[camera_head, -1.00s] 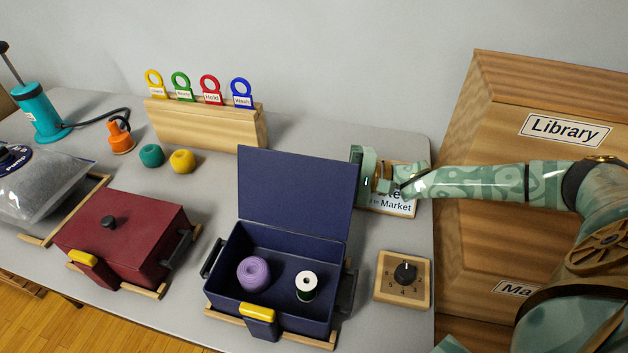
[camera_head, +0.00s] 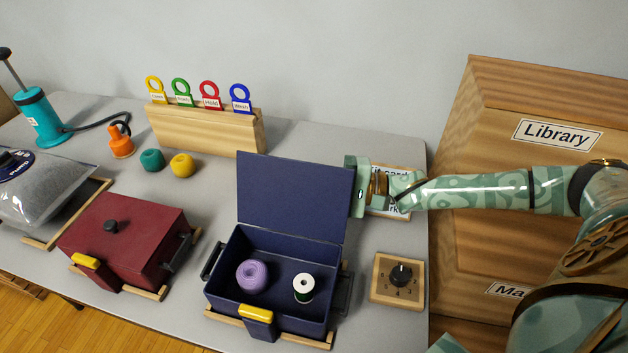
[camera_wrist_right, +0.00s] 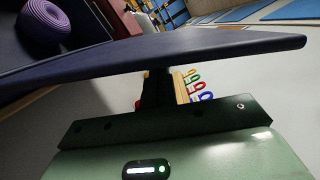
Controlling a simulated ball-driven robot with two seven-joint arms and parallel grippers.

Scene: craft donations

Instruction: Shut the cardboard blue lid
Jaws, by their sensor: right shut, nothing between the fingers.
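The dark blue box (camera_head: 222,262) stands at the front middle of the table with its blue lid (camera_head: 290,196) raised, nearly upright at the back. Inside are a purple yarn ball (camera_head: 251,275) and a thread spool (camera_head: 303,286). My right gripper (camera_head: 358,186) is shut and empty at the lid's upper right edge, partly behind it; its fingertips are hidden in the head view. In the right wrist view, the lid (camera_wrist_right: 170,52) crosses close in front of the gripper's dark fingers (camera_wrist_right: 152,95); I cannot tell whether they touch. My left gripper is out of view.
A shut dark red box (camera_head: 125,235) stands left of the blue box. A dial block (camera_head: 398,278) is close on the right, and a sign (camera_head: 398,205) lies partly behind my right gripper. A wooden rack with coloured ring tags (camera_head: 205,128) stands behind.

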